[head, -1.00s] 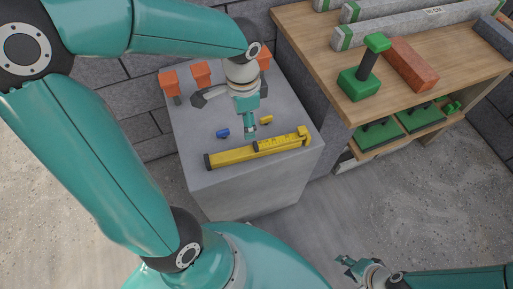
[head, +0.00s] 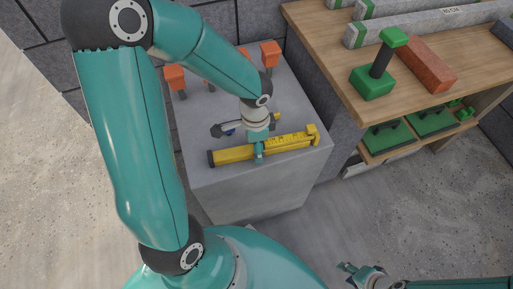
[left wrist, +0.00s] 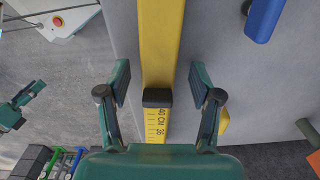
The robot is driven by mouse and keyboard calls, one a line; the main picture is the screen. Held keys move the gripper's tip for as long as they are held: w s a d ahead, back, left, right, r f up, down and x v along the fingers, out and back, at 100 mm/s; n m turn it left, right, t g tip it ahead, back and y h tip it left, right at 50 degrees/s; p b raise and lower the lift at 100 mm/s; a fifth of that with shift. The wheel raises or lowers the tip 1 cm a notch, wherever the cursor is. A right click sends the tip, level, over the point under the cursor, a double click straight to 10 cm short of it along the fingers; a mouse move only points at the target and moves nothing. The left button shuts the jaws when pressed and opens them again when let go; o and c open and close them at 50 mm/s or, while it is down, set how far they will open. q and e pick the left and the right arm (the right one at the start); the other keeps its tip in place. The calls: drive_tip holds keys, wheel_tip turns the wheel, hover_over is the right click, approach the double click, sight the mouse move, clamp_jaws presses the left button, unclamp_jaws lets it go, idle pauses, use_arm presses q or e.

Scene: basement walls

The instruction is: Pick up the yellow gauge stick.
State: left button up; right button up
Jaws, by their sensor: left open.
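The yellow gauge stick (head: 232,153) lies on the grey block, with a dark cap at its left end and a marked scale along its right part. My right gripper (head: 347,275) is open and empty, low over the floor.
The grey block (head: 255,185) also bears a blue piece (left wrist: 263,20), a small yellow piece (head: 277,117) and orange pieces (head: 175,76) at the back. A wooden workbench (head: 335,60) with a green-based tool (head: 373,82) and a red brick (head: 425,63) stands at the right.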

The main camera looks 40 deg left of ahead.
use_arm(q)
drive_tip(key=shift+f, duration=0.5)
clamp_jaws()
drive_tip(key=shift+r, duration=0.15)
wheel_tip(320, 180, up, 20)
drive_tip(key=p, duration=0.5)
drive_tip(key=c, duration=0.8)
unclamp_jaws()
clamp_jaws()
